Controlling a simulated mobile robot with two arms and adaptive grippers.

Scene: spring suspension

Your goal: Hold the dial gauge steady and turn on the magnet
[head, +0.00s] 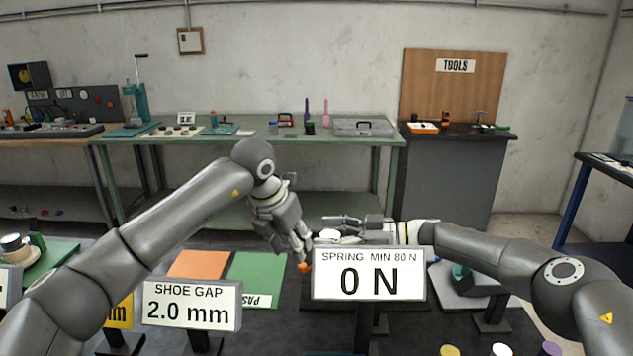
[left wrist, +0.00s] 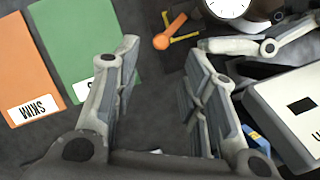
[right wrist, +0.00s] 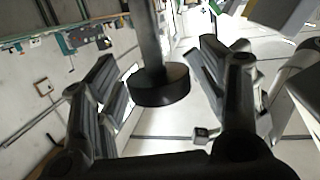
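The dial gauge (left wrist: 228,6) shows its round white face at the top of the left wrist view and behind the force sign in the head view (head: 329,236). My right gripper (head: 338,228) is beside it, with fingers spread. In the right wrist view a dark disc on a post (right wrist: 159,85), apparently the gauge, sits between the open fingers; contact is unclear. An orange lever (left wrist: 170,32), apparently the magnet switch, lies beside yellow marks. It also shows in the head view (head: 304,267). My left gripper (left wrist: 163,85) is open and empty above the dark mat, just short of the lever.
A "0 N" sign (head: 369,274) stands in front and hides much of the gauge stand. A "SHOE GAP" sign (head: 191,304) is front left. Orange (head: 198,264) and green (head: 258,275) mats lie left of the lever.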

